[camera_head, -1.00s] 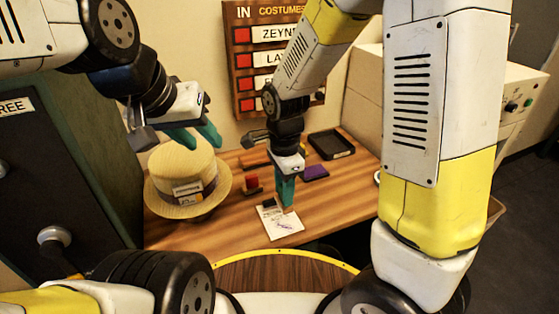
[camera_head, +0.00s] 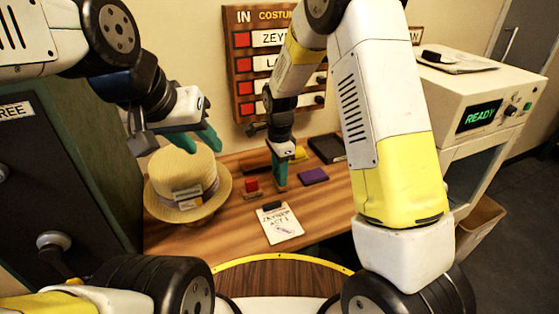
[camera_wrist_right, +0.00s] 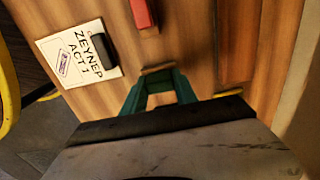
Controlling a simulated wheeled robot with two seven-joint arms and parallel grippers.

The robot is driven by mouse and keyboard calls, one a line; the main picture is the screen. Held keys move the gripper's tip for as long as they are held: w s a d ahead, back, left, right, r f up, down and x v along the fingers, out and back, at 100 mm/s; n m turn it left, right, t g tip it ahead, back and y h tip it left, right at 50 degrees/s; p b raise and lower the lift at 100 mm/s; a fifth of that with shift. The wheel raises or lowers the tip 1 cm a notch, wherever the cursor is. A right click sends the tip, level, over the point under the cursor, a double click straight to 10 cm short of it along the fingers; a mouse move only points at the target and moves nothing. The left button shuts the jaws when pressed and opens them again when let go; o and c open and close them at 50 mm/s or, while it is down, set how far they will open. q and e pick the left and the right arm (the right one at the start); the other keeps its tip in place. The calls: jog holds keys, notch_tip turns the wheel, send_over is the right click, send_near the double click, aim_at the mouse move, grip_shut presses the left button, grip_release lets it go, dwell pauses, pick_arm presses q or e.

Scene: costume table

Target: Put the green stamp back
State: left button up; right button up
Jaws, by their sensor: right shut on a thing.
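My right gripper (camera_head: 280,176) is shut on a small wooden-based block, most likely the green stamp (camera_head: 281,188). It is low over the table, behind the card and just right of the red stamp (camera_head: 251,186). In the right wrist view, the block's tan edge (camera_wrist_right: 158,69) shows between and beyond the teal fingers; its handle is hidden, and I cannot tell if it touches the table. The card (camera_head: 281,226) reads ZEYNEP ACT 1, has a black clip and bears a small stamped mark in the wrist view. My left gripper (camera_head: 196,140) is open and empty above the straw hat.
The straw hat (camera_head: 170,182) with a tag stands at the table's left. A machine reading READY (camera_head: 480,113) stands at right.

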jog(key=shift+f, duration=0.2)
jog(key=o, duration=1.1)
jog(key=shift+c, duration=0.2)
jog(key=s+d+r+n+t+y, duration=0.1)
jog(key=s+d+r+n, duration=0.1)
jog(key=r, duration=0.7)
jog(key=s+d+r+n, duration=0.1)
jog(key=s+d+r, duration=0.15)
jog(key=r, duration=0.75)
jog(key=s+d+r+n+t, duration=0.2)
jog(key=s+d+n, duration=0.3)
jog(key=s, duration=0.4)
jog(key=s+d+r+n+t+y, duration=0.1)
jog(key=s+d+r+n+t, duration=0.2)
jog(key=s+n, duration=0.3)
jog(key=shift+s+d+r, duration=0.8)
jog(key=shift+s+d, duration=0.05)
jog(key=shift+s, duration=0.5)
